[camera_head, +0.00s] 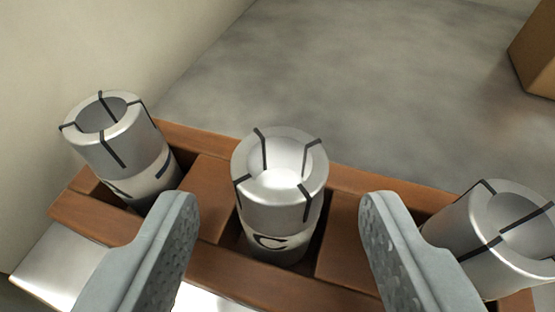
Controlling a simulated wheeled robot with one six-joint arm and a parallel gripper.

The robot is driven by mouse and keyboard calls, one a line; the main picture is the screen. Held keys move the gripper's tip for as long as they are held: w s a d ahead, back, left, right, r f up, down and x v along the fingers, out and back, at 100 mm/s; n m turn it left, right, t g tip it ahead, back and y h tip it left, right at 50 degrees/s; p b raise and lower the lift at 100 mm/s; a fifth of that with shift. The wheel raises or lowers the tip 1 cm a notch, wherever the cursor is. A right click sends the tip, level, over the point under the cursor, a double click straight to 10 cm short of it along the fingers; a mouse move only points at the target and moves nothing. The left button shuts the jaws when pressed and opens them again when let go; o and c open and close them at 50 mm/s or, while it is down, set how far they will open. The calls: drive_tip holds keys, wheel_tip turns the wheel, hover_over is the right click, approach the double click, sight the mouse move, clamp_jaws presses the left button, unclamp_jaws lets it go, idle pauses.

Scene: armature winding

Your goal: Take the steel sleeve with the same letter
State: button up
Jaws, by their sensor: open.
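Three steel sleeves with dark slots in their rims stand upright in a brown wooden rack (211,200). The left sleeve (112,140) has a pale band with dark marks that I cannot read. The middle sleeve (262,205) shows a dark letter low on its pale band, which looks like a C. The right sleeve (470,245) shows no letter from here; its lower part is cut off or hidden. My gripper (279,208) is open and empty. Its two fingers are apart, one to each side of the middle sleeve in the picture, not touching it.
The rack rests on a light, shiny surface (55,268). A pale wall (70,50) rises close behind the left sleeve. Grey floor (350,75) lies open beyond the rack. A brown box (538,50) stands at the far right.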

drive_tip(key=shift+x, duration=0.85)
drive_tip(key=c, duration=1.1)
drive_tip(key=shift+r, duration=0.1)
